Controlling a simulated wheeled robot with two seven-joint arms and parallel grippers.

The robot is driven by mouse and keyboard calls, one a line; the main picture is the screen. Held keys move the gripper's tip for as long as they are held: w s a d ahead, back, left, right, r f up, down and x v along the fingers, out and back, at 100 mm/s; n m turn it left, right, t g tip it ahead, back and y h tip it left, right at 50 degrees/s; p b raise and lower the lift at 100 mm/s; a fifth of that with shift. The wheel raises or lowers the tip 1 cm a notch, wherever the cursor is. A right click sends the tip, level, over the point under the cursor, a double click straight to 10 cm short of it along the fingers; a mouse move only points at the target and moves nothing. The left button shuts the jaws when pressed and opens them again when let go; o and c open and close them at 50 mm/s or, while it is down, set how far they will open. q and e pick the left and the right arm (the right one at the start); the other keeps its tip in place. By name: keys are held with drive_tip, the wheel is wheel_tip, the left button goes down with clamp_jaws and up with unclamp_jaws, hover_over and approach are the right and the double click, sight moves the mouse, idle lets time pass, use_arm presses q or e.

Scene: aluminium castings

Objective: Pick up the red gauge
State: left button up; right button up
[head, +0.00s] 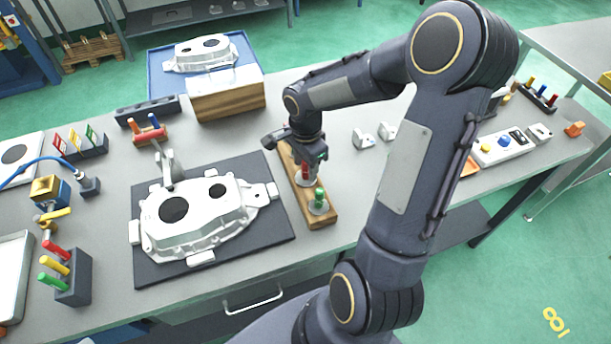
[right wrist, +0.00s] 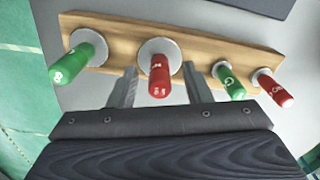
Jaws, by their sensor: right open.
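A wooden gauge rack (head: 325,222) lies on the bench right of the dark mat, and it also shows in the right wrist view (right wrist: 113,34). A red gauge (right wrist: 159,78) stands in it on a wide round metal base; part of it shows in the head view (head: 305,173). My right gripper (right wrist: 161,88) is open, pointing down over the rack. Its fingers appear on either side of the red gauge's handle; I cannot tell whether they touch it. A second, narrower red gauge (right wrist: 277,90) stands at the right end of the rack in the wrist view. My left gripper is not in view.
A green gauge (right wrist: 78,62), also in the head view (head: 319,197), and a narrower green gauge (right wrist: 230,83) flank the red one. A casting (head: 200,222) lies on the dark mat (head: 262,240) to the left. A wooden box (head: 228,97) stands behind.

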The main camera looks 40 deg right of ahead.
clamp_jaws()
idle(0.4)
